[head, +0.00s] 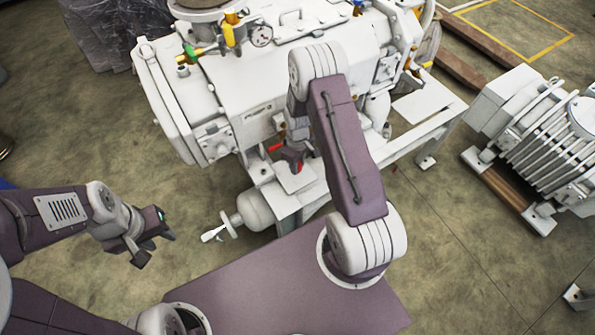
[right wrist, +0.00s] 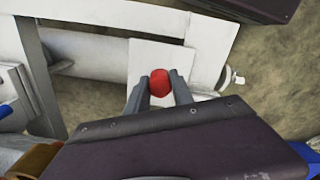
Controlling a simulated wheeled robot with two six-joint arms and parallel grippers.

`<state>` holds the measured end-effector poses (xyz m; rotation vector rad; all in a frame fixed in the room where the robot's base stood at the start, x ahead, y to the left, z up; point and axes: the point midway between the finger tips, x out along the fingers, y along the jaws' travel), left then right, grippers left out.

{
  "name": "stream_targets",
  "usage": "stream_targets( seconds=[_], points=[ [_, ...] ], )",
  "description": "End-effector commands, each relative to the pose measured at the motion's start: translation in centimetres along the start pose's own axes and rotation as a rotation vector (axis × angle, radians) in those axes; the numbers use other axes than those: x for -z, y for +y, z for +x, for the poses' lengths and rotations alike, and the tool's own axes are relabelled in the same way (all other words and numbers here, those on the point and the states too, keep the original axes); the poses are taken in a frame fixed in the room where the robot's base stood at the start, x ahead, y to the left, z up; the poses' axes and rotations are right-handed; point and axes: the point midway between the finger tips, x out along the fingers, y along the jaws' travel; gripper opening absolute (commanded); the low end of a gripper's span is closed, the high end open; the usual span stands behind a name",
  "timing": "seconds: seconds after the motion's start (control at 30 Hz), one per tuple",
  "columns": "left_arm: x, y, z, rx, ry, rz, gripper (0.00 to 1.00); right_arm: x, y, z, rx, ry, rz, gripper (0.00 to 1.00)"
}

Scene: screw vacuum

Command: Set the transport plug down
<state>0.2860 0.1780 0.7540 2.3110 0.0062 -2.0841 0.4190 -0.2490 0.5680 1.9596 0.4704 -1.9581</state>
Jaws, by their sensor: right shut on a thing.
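The transport plug is a small red piece (right wrist: 159,83) between the two grey fingers of my right gripper (right wrist: 158,92) in the right wrist view. The fingers are shut on it. Below it in that view is a flat pale plate (right wrist: 150,56) on the machine's frame; I cannot tell whether the plug touches it. In the head view my right gripper (head: 293,158) is low at the front of the white vacuum machine (head: 262,85), and a bit of red (head: 299,168) shows at its fingers. My left gripper (head: 151,246) hangs empty over the floor at the left, its fingers apart.
A white cylinder with a handwheel (head: 255,210) sticks out at the machine's lower front. A red part (head: 275,147) is on the machine near my right gripper. A ribbed white unit (head: 548,125) stands on wood at the right. Floor at the left is clear.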

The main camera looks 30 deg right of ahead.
Motion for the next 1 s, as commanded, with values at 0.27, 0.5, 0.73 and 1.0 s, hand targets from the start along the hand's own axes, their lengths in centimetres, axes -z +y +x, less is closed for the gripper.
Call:
stream_targets(
  seconds=[0.27,0.5,0.73,1.0],
  points=[
    [-0.1,0.0,1.4,0.000,0.000,0.000,0.36,-0.1,-0.1,4.0,0.001,-0.002,0.000,0.00],
    [-0.1,0.0,1.3,0.000,0.000,0.000,0.36,-0.1,0.0,4.0,0.000,0.000,0.000,0.00],
    [-0.1,0.0,1.4,0.000,0.000,0.000,0.36,-0.1,0.0,4.2,0.000,0.000,0.000,0.50],
    [-0.1,0.0,1.4,0.000,0.000,0.000,0.36,-0.1,0.0,4.2,0.000,0.000,0.000,0.50]
  ],
)
